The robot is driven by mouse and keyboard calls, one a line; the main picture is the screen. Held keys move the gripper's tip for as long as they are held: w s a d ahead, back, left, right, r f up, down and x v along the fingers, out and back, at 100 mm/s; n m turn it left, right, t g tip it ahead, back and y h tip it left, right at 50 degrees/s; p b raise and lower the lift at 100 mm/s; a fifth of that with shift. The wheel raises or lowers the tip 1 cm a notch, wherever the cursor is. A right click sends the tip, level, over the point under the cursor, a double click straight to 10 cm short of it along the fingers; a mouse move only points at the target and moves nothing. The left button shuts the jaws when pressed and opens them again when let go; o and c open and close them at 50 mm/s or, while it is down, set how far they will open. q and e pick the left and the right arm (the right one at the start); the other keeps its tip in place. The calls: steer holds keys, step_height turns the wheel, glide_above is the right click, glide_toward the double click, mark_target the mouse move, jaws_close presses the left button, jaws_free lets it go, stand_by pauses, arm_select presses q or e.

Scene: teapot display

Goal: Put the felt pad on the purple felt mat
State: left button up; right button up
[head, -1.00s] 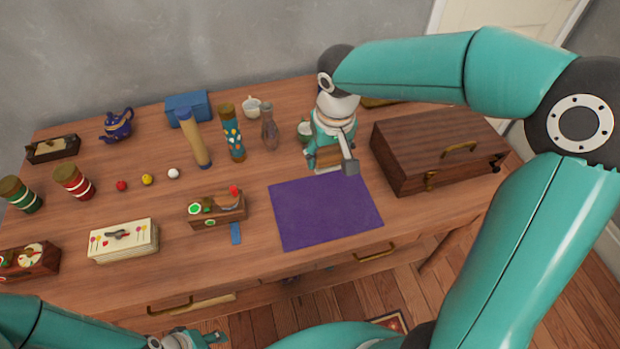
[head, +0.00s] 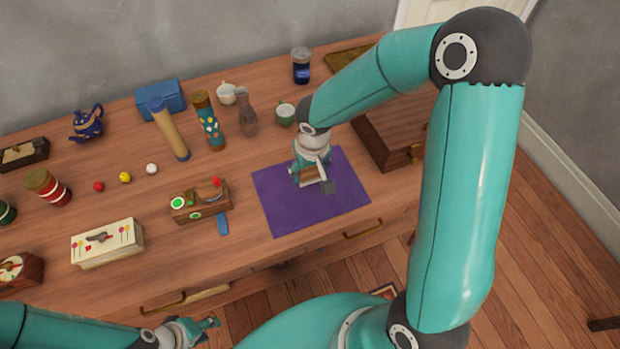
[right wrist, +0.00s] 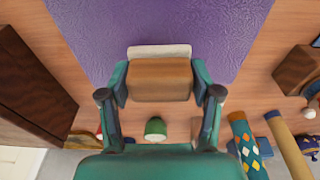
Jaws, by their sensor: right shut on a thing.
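The purple felt mat (head: 280,205) lies flat near the front edge of the table. My right gripper (head: 313,178) is over the back part of the mat in the head view. It is shut on the felt pad, a brown block with a pale underside, which shows between the fingers in the right wrist view (right wrist: 160,80). The mat (right wrist: 160,22) lies beyond the pad there. Whether the pad touches the mat is hard to tell. My left gripper (head: 200,331) is low at the front, off the table and away from the mat; its fingers are too small to judge.
A wooden chest (head: 385,140) stands right of the mat. A wooden box with coloured pieces (head: 200,203) and a blue piece (head: 222,225) are to its left. The mat's front and left are clear.

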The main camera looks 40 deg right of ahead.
mark_target(309, 187)
steer(key=shift+s+f+b, duration=0.1)
steer(key=shift+f+b, duration=0.3)
steer(key=shift+f, duration=1.75)
steer(key=shift+f, duration=0.2)
steer(key=o, duration=1.1)
steer(key=shift+r, duration=0.1)
steer(key=shift+o, duration=0.2)
steer(key=r, duration=0.4)
steer(key=s+r, duration=0.1)
steer(key=r, duration=0.7)
steer(key=shift+s+a+p, duration=0.3)
steer(key=shift+s+p, duration=0.05)
steer(key=shift+p, duration=0.05)
